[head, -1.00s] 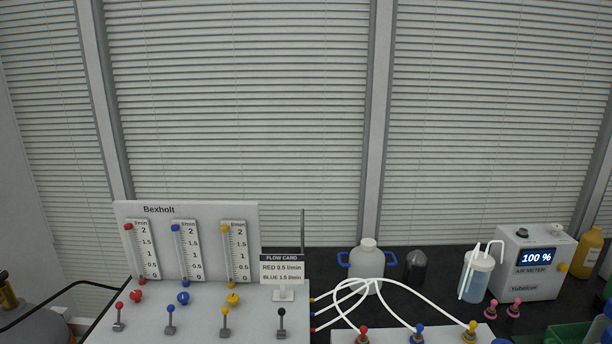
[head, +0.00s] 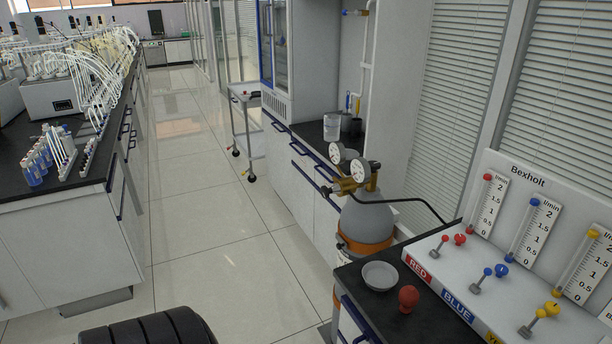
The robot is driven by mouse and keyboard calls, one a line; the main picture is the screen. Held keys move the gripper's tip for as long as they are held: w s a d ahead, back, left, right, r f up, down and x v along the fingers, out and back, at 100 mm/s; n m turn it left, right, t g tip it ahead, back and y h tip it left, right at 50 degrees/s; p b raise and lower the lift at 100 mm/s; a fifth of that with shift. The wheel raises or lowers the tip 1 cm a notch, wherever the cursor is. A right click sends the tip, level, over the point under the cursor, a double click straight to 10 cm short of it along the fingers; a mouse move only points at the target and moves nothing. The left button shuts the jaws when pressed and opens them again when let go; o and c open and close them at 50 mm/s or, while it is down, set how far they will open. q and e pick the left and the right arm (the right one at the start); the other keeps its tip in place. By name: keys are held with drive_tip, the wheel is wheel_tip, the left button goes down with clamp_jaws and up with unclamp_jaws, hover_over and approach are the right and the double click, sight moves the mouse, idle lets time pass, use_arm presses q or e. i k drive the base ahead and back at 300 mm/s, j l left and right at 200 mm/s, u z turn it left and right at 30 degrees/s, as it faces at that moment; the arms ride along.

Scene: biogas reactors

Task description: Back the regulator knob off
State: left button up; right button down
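A grey gas cylinder (head: 366,226) with an orange band stands between the white cabinets and the near bench. A brass regulator (head: 352,184) with two round white gauges sits on its top. A small dark knob (head: 326,190) sticks out from the regulator's left side; it is too small to tell how far it is turned. A black hose runs from the regulator to the right, toward the flow panel. Neither of my grippers is in view.
The near bench (head: 350,273) bears a shallow grey dish (head: 380,276), a red ball-shaped object (head: 408,298) and the Bexholt flow panel (head: 520,188). A trolley (head: 243,125) stands farther back. The tiled floor (head: 205,240) between the benches is clear.

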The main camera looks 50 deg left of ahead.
sight(325, 193)
drive_tip(key=u, duration=1.45)
drive_tip(key=i+j, duration=0.1)
drive_tip(key=j, duration=0.2)
drive_tip(key=i+j+z, duration=0.1)
drive_tip(key=j, duration=0.2)
